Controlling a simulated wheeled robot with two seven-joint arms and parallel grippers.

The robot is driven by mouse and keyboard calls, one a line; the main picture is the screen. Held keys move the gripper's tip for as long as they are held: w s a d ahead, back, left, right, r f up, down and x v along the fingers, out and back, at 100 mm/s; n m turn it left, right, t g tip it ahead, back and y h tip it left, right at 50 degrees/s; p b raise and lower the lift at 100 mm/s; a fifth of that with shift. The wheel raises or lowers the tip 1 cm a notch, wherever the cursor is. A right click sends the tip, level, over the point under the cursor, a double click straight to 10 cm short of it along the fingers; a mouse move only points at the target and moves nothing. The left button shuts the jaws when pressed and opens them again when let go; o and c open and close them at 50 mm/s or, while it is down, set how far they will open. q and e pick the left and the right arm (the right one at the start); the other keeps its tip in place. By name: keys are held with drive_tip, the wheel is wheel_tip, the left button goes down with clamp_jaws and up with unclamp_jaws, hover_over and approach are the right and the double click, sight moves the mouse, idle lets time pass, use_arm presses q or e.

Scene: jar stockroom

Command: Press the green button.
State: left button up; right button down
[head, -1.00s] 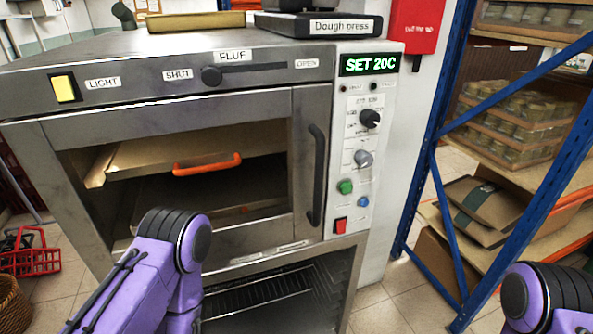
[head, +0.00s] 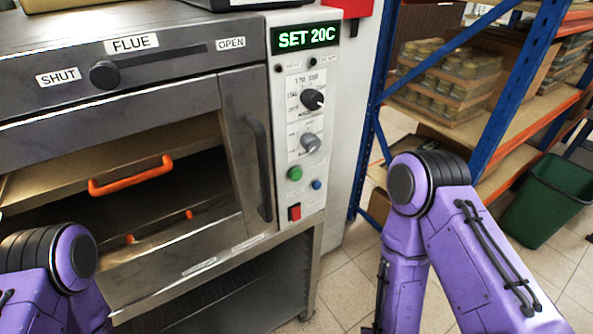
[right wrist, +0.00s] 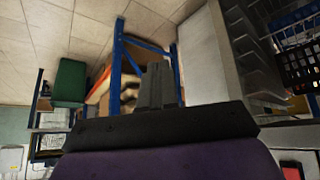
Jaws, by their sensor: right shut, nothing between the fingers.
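The round green button (head: 295,173) is on the grey control panel (head: 318,190) at the right side of the oven in the head view. In the head view only purple links of my arms show; both grippers are out of that picture. The green button is not visible in the right wrist view.
The oven has a vertical door handle (head: 260,168) just left of the panel and an orange-handled tray (head: 130,178) inside. A blue-framed shelf rack (head: 500,105) with jars stands to the right. A green bin (head: 545,200) is beside it. Tiled floor lies between.

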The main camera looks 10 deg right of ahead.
sight(296, 175)
drive_tip(key=w+a+r+n+t+h+p, duration=0.1)
drive_tip(key=w+r, duration=0.4)
drive_tip(key=r, duration=0.5)
drive_tip(key=w+a+r+n+t+p, duration=0.2)
drive_tip(key=w+a+r+t, duration=0.2)
drive_tip(key=r, duration=0.6)
drive_tip(key=w+a+r+n+t+h+p, duration=0.1)
drive_tip(key=w+a+r, duration=0.4)
drive_tip(key=r, duration=0.5)
drive_tip(key=shift+w+a+r+n+t+h+p, duration=0.2)
drive_tip(key=shift+w+r+n+t+h+p, duration=0.15)
drive_tip(key=shift+w+n+t, duration=0.3)
drive_tip(key=shift+f, duration=0.15)
drive_tip(key=w+a+b, duration=0.1)
drive_tip(key=w+a, duration=0.2)
drive_tip(key=w, duration=0.5)
drive_tip(key=shift+w, duration=0.1)
